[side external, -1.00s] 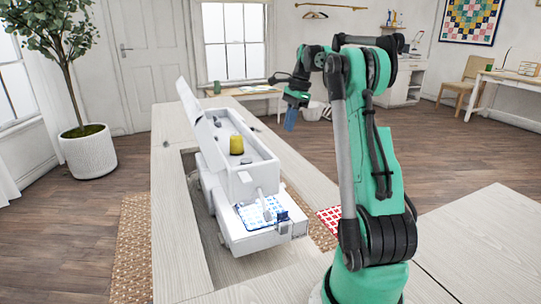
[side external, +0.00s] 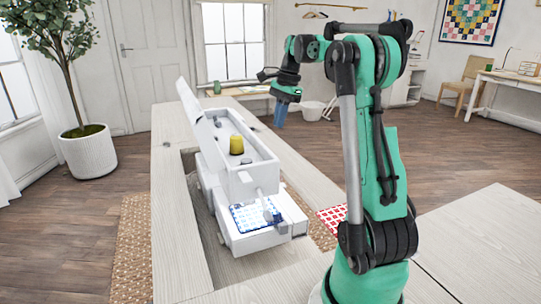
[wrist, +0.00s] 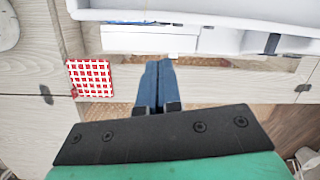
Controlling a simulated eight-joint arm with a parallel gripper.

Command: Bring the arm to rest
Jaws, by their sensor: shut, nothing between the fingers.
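My gripper (side external: 280,114) hangs in the air, pointing down, to the right of and above the white sewing machine (side external: 245,182) in the side view. Its blue fingers are together with nothing between them, and they also show closed in the wrist view (wrist: 158,82). My green arm is raised and bent at the elbow. The machine sits in the cabinet opening with its lid tilted up. A yellow spool (side external: 236,144) stands in its open top. A blue-and-white patterned cloth (side external: 252,215) lies on its lower bed.
The pale wood cabinet top (side external: 178,240) surrounds the machine. A red-and-white checked cloth (side external: 331,219) lies at the cabinet's right side, and it also shows in the wrist view (wrist: 90,78). A wood side surface (side external: 480,235) at right is bare. Open air surrounds my gripper.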

